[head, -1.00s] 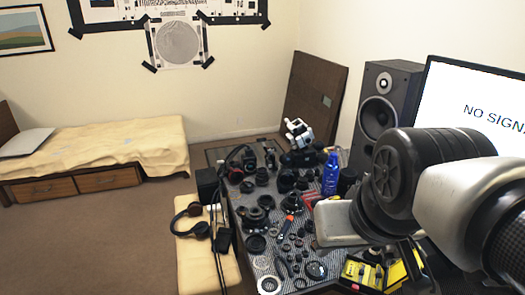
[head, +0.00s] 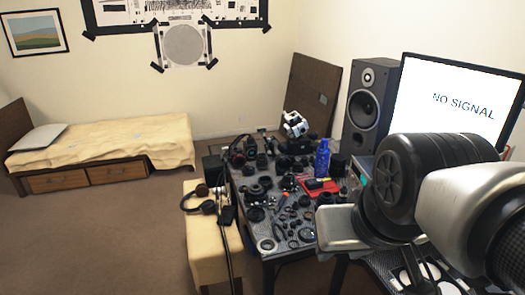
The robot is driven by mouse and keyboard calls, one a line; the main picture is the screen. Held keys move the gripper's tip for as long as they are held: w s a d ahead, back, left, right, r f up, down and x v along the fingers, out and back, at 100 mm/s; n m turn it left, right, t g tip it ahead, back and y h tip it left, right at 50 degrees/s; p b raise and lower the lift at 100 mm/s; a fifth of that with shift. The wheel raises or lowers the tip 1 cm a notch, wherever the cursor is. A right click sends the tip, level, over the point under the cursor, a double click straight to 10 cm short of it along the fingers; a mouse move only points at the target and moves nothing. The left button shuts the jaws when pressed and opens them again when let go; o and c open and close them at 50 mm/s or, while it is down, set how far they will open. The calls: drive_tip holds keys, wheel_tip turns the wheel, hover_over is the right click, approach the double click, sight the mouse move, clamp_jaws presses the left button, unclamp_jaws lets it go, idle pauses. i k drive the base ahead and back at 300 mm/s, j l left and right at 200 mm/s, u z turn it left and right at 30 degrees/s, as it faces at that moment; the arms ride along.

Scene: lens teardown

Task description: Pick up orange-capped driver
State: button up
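A small orange spot among the dark parts on the table in the head view looks like the orange-capped driver (head: 283,200). It is small and blurred, and its shaft is hard to make out. My arm fills the right foreground, with its silver end piece, seemingly the body of my gripper (head: 340,229), over the table's near right side. The end piece appears to the right of the orange spot and apart from it. The fingertips cannot be made out, so their opening and anything between them are hidden.
The table holds several dark lens parts, a red tray (head: 313,187), a blue bottle (head: 322,159) and a white device (head: 294,125). A tan bench (head: 205,263) with headphones (head: 208,206) stands left of it. A speaker (head: 368,100) and monitor (head: 445,105) stand behind. Open floor lies left.

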sight(285, 195)
drive_tip(key=i+j+z, duration=0.4)
drive_tip(key=j, duration=0.15)
drive_tip(key=j+z, duration=0.2)
drive_tip(key=i+j+z, duration=0.2)
drive_tip(key=j, duration=0.25)
drive_tip(key=i+j+z, duration=0.2)
drive_tip(key=i+j, duration=0.15)
